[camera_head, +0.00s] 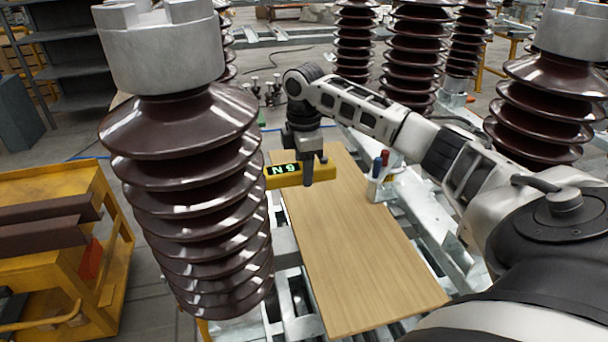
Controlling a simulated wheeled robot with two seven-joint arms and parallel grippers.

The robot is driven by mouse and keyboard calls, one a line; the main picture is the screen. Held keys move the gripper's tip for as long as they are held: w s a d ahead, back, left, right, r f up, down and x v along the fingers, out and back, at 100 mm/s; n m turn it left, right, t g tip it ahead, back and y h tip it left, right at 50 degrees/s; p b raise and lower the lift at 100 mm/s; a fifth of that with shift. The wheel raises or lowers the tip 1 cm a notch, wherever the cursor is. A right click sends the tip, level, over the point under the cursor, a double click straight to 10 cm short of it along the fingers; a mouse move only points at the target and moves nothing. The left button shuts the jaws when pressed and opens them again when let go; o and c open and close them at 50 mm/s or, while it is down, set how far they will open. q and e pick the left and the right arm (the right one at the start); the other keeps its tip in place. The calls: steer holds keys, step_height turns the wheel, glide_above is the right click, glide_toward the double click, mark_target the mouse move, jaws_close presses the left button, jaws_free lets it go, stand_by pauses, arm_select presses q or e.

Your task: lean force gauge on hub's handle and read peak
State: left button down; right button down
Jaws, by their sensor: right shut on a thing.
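The yellow force gauge (325,172) is held above the wooden board, just right of the large brown insulator. Its dark display shows a green N and one digit, a 6 or a 9; I cannot tell which. My right gripper (308,176) points down and is shut on the gauge. The gauge's left end reaches the insulator's edge in the picture; whether it touches anything there is hidden. I cannot make out the hub or its handle. My left gripper is not in view.
The large ribbed insulator (195,190) stands close on the left. The wooden board (365,260) is mostly bare, with a pen holder (374,190) at its right edge. A yellow cart (105,240) stands at left. More insulators (415,50) stand behind and at right.

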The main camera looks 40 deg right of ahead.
steer(key=shift+r, duration=4.15)
